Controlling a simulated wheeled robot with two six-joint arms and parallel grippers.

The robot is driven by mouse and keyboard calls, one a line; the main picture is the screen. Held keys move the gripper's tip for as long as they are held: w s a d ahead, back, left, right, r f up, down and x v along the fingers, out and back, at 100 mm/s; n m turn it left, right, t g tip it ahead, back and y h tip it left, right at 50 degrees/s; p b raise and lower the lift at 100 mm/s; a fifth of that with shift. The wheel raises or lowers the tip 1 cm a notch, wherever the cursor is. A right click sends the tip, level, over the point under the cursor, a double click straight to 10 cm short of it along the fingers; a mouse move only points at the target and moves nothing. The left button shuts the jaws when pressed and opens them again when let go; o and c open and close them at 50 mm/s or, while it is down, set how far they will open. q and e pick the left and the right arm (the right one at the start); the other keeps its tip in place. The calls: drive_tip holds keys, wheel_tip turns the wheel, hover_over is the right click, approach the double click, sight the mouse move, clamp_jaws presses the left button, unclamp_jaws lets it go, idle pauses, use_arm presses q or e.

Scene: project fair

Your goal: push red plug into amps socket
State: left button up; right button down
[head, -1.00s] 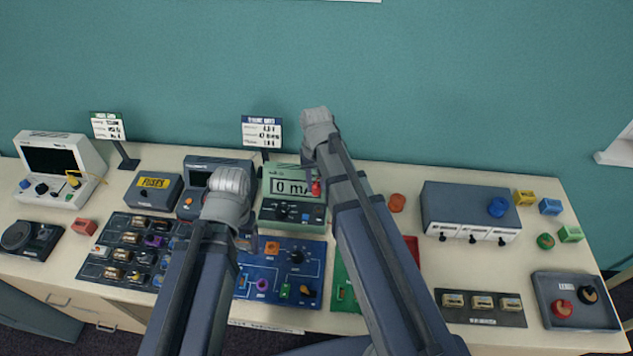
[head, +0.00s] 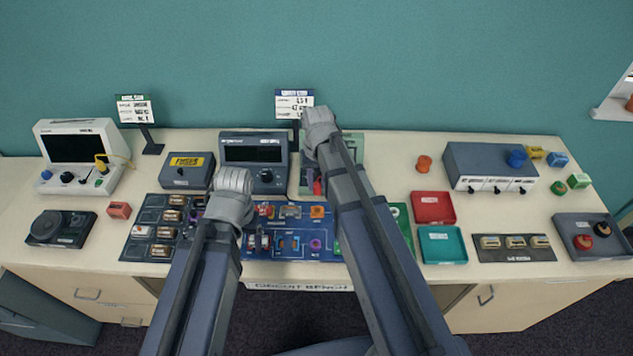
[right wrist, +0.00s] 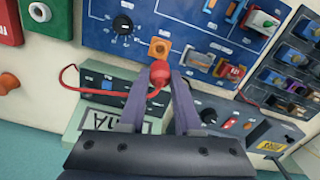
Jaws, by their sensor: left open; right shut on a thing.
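My right gripper (right wrist: 160,88) is shut on the red plug (right wrist: 160,74), which sits between its fingertips in the right wrist view. A red lead loops from the plug across the green meter (right wrist: 95,122). In the head view the meter (head: 354,146) is mostly behind my right arm, and a bit of red (head: 317,187) shows beside that arm. The meter's small sockets and their labels are too small to read, so I cannot tell which is amps. My left gripper (head: 252,238) is open over the circuit boards, its fingers largely hidden by its arm.
A blue circuit board (right wrist: 190,38) with an orange block (right wrist: 159,47) lies close to the plug. A dark-screened instrument (head: 254,151) stands left of the meter. Red (head: 433,207) and teal (head: 443,246) trays lie to the right. A sign (head: 294,101) stands behind.

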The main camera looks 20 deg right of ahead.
drive_tip(key=shift+f, duration=0.1)
drive_tip(key=shift+f, duration=0.1)
use_arm(q)
wheel_tip(320, 180, down, 7)
drive_tip(key=b, duration=0.7)
use_arm(e)
wheel_tip(320, 180, down, 7)
drive_tip(key=shift+r, duration=0.1)
use_arm(q)
drive_tip(key=shift+f+b, duration=0.95)
drive_tip(key=shift+f, duration=0.05)
use_arm(e)
drive_tip(key=shift+f, duration=0.9)
idle(0.7)
drive_tip(key=shift+c, duration=0.2)
unclamp_jaws()
idle(0.3)
use_arm(q)
drive_tip(key=shift+r, duration=0.1)
use_arm(e)
drive_tip(key=shift+r, duration=0.1)
drive_tip(key=shift+r+p, duration=4)
drive_tip(key=shift+p, duration=0.1)
use_arm(q)
wheel_tip(320, 180, up, 8)
